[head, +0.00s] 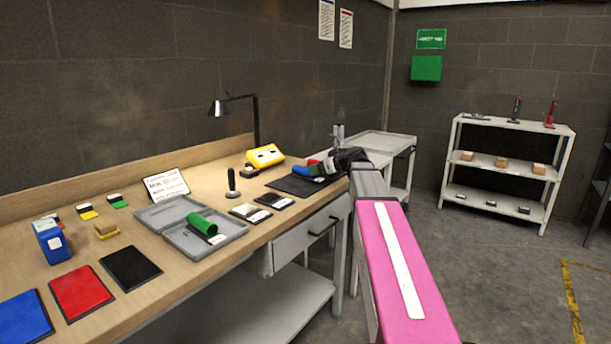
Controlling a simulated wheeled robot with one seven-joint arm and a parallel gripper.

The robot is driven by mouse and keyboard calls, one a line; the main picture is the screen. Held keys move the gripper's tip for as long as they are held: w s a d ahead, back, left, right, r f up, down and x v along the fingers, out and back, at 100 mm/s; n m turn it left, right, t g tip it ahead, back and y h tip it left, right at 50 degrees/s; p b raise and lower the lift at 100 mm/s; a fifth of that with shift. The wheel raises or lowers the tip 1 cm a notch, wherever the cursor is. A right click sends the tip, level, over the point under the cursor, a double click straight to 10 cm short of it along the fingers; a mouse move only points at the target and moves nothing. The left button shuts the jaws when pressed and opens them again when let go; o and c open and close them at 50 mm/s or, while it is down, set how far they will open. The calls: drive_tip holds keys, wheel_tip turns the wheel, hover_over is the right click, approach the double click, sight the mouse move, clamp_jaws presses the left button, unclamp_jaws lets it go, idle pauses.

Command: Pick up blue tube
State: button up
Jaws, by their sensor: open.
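The blue tube (302,171) lies at the far part of the workbench, on or beside a dark mat (290,184). A red item (313,162) lies just behind it. My gripper (329,166) is dark and reaches in from the right over the mat, close to the right end of the blue tube. It is open. The arm partly hides the mat's right side, and the picture is too small to tell whether the fingers touch the tube. A green tube (202,225) lies in an open grey case (172,213) nearer on the bench.
A yellow device (265,156), a black lamp (257,118) and a dark-handled stamp (232,181) stand left of the mat. Blue, red and black pads (80,291) lie at the near left. A white shelf (505,160) stands at the right wall; the floor before it is clear.

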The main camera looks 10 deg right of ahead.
drive_tip(key=x, duration=0.5)
drive_tip(key=shift+w+f, duration=0.1)
drive_tip(key=shift+w, duration=0.25)
drive_tip(key=c, duration=1.1)
